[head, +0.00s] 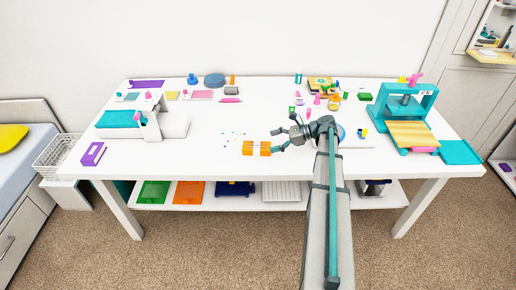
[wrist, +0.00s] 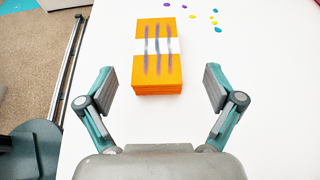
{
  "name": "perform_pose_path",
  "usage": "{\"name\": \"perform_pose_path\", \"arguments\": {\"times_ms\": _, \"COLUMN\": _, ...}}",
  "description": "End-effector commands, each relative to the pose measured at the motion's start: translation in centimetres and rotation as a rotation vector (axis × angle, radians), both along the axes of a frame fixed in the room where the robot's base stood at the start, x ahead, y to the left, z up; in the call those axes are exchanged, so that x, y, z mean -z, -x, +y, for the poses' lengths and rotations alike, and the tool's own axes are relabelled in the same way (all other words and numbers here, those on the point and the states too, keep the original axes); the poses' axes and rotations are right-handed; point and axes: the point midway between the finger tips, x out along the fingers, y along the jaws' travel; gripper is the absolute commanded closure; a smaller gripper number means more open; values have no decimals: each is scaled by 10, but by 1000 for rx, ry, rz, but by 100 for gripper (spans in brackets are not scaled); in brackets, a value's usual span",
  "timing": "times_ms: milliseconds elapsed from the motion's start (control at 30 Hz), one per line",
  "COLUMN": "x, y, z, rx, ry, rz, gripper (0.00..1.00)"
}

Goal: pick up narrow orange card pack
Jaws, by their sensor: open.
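The narrow orange card pack (head: 256,149) lies on the white table near its front edge. In the wrist view the orange pack (wrist: 157,70) is a stack with a white band and dark stripes across its top. My gripper (head: 277,140) is just to the right of the pack in the head view. In the wrist view my gripper (wrist: 160,90) is open, with its fingers apart on either side of the near end of the pack. Neither finger appears to touch it, and nothing is between the fingertips except the near end of the pack.
Small coloured dots (head: 234,134) lie behind the pack. A purple box (head: 93,153) and a white machine with a teal part (head: 120,119) stand at left. A teal press (head: 405,105) stands at right.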

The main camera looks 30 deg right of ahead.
Motion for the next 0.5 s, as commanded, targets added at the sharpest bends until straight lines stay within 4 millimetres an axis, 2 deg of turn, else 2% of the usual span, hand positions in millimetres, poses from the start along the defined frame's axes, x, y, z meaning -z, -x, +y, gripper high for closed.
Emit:
{"name": "perform_pose_path", "arguments": {"times_ms": 100, "x": 5, "y": -7, "z": 13, "rx": -1, "ry": 0, "rz": 0, "gripper": 8}}
{"name": "perform_pose_path", "arguments": {"times_ms": 367, "x": 11, "y": -13, "z": 27, "rx": 0, "ry": 1, "rz": 0, "gripper": 8}}
{"name": "perform_pose_path", "arguments": {"times_ms": 500, "x": 17, "y": -18, "z": 44, "rx": -2, "ry": 1, "rz": 1, "gripper": 8}}
